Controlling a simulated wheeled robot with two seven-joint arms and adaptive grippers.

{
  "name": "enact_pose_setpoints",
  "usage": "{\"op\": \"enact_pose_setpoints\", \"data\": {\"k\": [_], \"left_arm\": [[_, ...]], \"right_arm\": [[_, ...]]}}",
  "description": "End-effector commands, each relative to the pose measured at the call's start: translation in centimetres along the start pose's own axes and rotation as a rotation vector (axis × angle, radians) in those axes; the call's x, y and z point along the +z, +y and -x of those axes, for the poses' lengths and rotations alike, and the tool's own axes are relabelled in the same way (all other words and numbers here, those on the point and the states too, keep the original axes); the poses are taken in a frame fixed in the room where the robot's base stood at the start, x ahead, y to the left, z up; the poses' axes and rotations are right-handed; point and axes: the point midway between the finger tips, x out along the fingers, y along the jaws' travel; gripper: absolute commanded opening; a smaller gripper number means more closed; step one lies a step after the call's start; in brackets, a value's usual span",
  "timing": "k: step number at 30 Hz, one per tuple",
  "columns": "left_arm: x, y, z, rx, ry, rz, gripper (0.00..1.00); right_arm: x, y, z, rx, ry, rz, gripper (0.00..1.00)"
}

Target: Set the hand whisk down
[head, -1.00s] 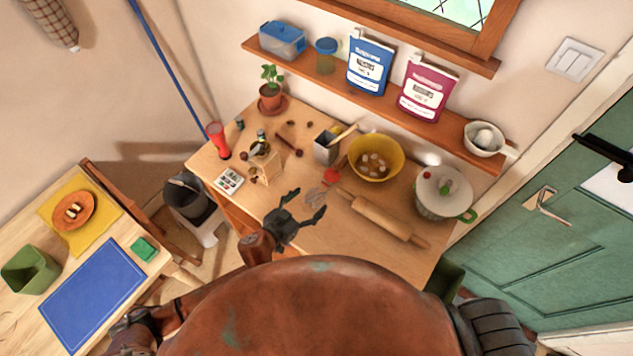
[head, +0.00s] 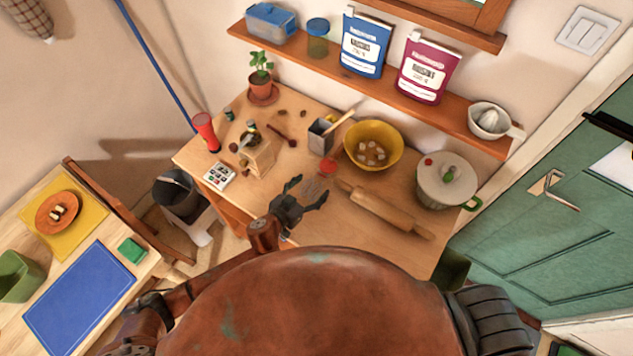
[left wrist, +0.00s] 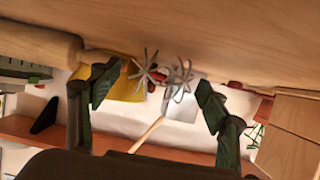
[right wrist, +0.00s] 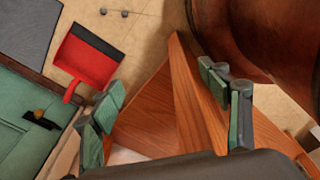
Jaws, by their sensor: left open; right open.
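The hand whisk (head: 327,168) has a red part and thin wire beaters. It lies on the worktop between the bowl and the rolling pin. In the left wrist view its two wire beaters (left wrist: 180,80) point towards the camera, between the fingers in the picture, with red behind them. My left gripper (head: 310,191) is open and empty at the beater end of the whisk; its fingers (left wrist: 155,86) are wide apart and do not visibly touch the whisk. My right gripper (right wrist: 162,92) is open and empty, low by the wooden furniture side, outside the head view.
A rolling pin (head: 388,211), yellow bowl (head: 373,136) and lidded pot (head: 447,178) stand right of the whisk. A red dustpan (right wrist: 88,58) lies on the floor.

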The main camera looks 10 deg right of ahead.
Motion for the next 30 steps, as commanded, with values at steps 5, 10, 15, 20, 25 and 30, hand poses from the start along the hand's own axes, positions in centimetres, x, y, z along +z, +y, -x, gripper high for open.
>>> {"op": "enact_pose_setpoints", "data": {"k": [5, 10, 15, 20, 25, 30], "left_arm": [[-0.3, 0.2, -2.6, 0.002, 0.000, -0.002, 0.70], [-0.2, 0.2, -3.4, 0.002, 0.000, -0.002, 0.70], [-0.2, 0.2, -3.4, 0.002, 0.000, -0.001, 0.70], [-0.2, 0.2, -3.3, 0.002, 0.000, -0.001, 0.59], [-0.2, 0.2, -3.3, 0.002, 0.000, -0.001, 0.47], [-0.2, 0.2, -3.3, 0.002, 0.000, -0.001, 0.35]], "right_arm": [[0.9, -0.5, 0.1, -0.005, -0.011, -0.004, 0.70], [1.2, -0.9, 0.0, -0.009, -0.015, -0.007, 0.70], [1.1, -0.9, 0.0, -0.009, -0.015, -0.007, 0.70], [1.1, -0.8, 0.0, -0.008, -0.014, -0.007, 0.70], [1.0, -0.6, 0.1, -0.006, -0.013, -0.006, 0.70], [1.0, -0.4, 0.1, -0.004, -0.013, -0.005, 0.70]]}}
